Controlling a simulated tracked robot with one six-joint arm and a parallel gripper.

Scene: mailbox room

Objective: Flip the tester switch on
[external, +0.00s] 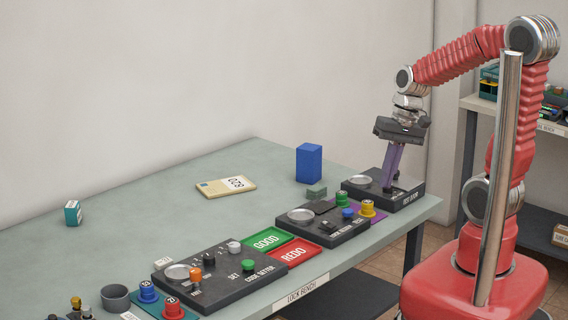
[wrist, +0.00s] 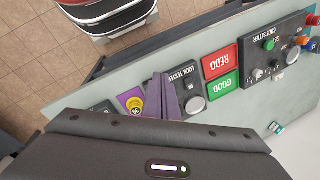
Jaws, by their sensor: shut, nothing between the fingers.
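The lock tester (external: 335,237) is a dark box in the middle of the bench's front row, with a pale round disc and a small raised black part on top. Its label reads in the wrist view (wrist: 183,78). I cannot make out its switch clearly. My gripper (external: 388,189) has purple fingers, shut and empty, pointing down at the top of another dark box (external: 408,200) at the right end. Whether the tips touch that box I cannot tell. In the wrist view the fingers (wrist: 160,80) overlap the tester's left part and hide some of it.
A purple mat (external: 374,217) with yellow and green cylinders lies between the two boxes. Green GOOD (external: 265,241) and red REDO (external: 294,253) pads and the code setter (external: 225,290) lie left.

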